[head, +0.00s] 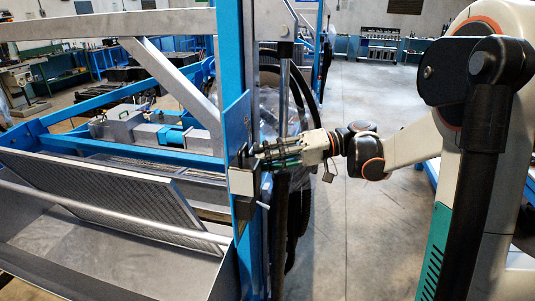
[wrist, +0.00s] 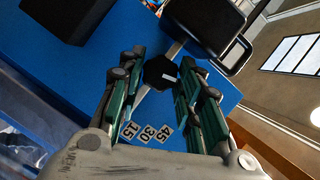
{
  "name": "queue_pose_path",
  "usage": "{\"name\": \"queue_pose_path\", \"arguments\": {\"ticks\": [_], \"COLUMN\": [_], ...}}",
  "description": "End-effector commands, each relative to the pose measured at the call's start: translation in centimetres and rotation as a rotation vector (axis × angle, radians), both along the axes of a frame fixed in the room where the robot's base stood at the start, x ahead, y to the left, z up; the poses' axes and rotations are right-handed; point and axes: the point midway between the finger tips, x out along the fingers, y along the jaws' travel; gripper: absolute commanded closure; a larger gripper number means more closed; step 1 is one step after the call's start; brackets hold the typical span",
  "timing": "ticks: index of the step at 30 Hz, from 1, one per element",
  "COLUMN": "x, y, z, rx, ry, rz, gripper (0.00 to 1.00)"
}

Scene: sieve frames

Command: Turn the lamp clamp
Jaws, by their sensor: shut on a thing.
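The lamp clamp is a dark lobed knob (wrist: 160,71) with a small white mark, on a blue panel in the wrist view. My gripper (wrist: 164,77) has its green-padded fingers on either side of the knob and is shut on it. In the head view my gripper (head: 262,151) reaches the blue post from the right and hides the knob. The black lamp (wrist: 205,20) joins the knob by a grey bar, whose lower end points nearest the 15 label (wrist: 130,130). Labels 30 (wrist: 148,134) and 45 (wrist: 164,130) sit beside it.
The blue post (head: 231,60) belongs to a large machine with a perforated sieve frame (head: 120,195) and a metal trough (head: 70,255) at left. The grey floor (head: 345,230) is clear below my arm.

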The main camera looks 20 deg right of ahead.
Motion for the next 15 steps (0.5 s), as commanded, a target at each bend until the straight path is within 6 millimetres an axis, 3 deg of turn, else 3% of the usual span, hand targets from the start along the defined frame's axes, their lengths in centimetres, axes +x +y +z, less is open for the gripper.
{"name": "queue_pose_path", "arguments": {"ticks": [15], "x": [-0.10], "y": [0.06], "z": [0.05], "rx": [-0.101], "ry": [-0.148], "rz": [0.000], "gripper": [0.91]}}
